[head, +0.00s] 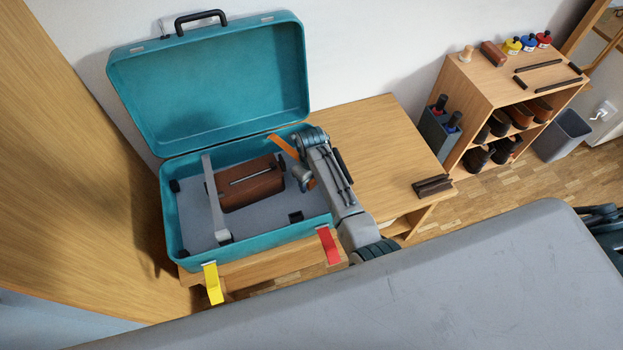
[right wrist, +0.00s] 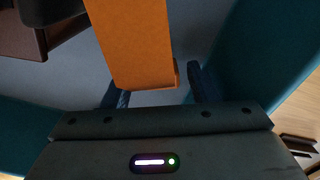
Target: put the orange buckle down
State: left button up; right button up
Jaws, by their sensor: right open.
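The orange buckle (head: 285,146) is a flat strap at the right end of the open teal suitcase (head: 172,222). In the head view its middle is hidden behind my right gripper (head: 304,180), and a small orange part shows on the other side. In the right wrist view the orange buckle (right wrist: 138,40) reaches down from the top edge, and its end lies by the fingers. My right gripper (right wrist: 160,88) is open, with its dark fingers apart near that end. Whether they touch it cannot be told. My left gripper is not in view.
A brown box (head: 250,187) and a grey bar (head: 212,190) are in the suitcase. A yellow buckle (head: 212,284) and a red buckle (head: 328,246) hang at its front. The raised lid (head: 215,85) stands behind. The wooden tabletop (head: 375,140) right of it is mostly clear.

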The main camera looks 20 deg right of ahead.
notch_tip(320, 180, up, 8)
jog(key=shift+r+p, duration=0.1)
jog(key=shift+p, duration=0.25)
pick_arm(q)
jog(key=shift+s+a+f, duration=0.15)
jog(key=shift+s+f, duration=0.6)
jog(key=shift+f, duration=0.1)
pick_arm(e)
notch_tip(320, 180, up, 5)
jog(key=shift+f, duration=0.1)
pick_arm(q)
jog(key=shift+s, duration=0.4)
